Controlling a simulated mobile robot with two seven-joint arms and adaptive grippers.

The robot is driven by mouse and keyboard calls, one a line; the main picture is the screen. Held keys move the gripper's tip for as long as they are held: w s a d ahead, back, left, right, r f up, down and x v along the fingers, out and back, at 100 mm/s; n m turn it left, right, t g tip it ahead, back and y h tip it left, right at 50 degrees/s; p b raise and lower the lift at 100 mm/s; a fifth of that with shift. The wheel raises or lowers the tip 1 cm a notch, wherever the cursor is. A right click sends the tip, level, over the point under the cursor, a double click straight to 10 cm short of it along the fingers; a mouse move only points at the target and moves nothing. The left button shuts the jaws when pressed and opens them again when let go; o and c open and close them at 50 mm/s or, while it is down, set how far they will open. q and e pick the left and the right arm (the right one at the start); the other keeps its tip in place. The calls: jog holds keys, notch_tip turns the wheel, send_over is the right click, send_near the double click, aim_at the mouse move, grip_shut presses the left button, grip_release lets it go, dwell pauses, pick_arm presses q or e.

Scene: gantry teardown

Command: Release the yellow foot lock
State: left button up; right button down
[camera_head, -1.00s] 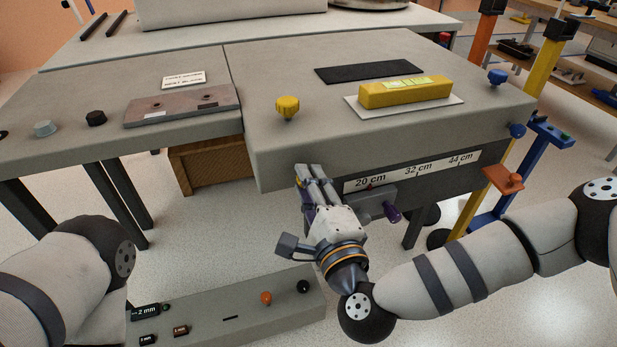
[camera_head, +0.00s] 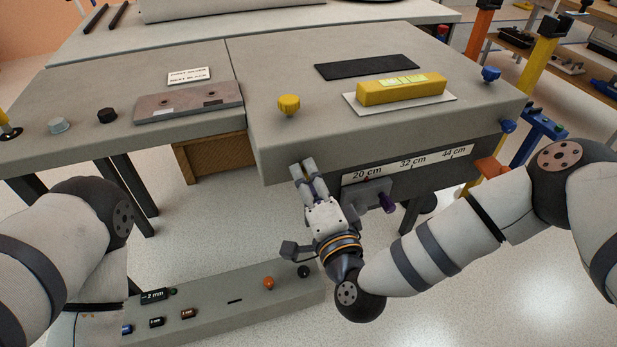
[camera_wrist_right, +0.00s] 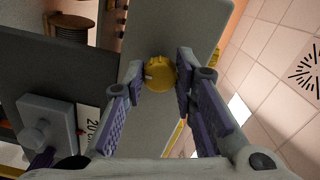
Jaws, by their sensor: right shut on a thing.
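A round yellow knob (camera_wrist_right: 158,73), the yellow foot lock by its colour, sits on a grey face of the table in the right wrist view. My right gripper (camera_wrist_right: 157,78) is shut on it, one finger on each side. In the head view this gripper (camera_head: 303,168) is at the table's front edge near its left corner, and the knob there is hidden by the fingers. Another yellow knob (camera_head: 289,104) stands on the tabletop above. My left arm is at the left, but its gripper is out of view.
Blue knobs (camera_head: 491,74) (camera_head: 508,126) are at the right corner. A low grey panel (camera_head: 215,312) is below.

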dwell(0.4)
jog(key=c, duration=1.3)
grip_release()
jog(key=v, duration=1.2)
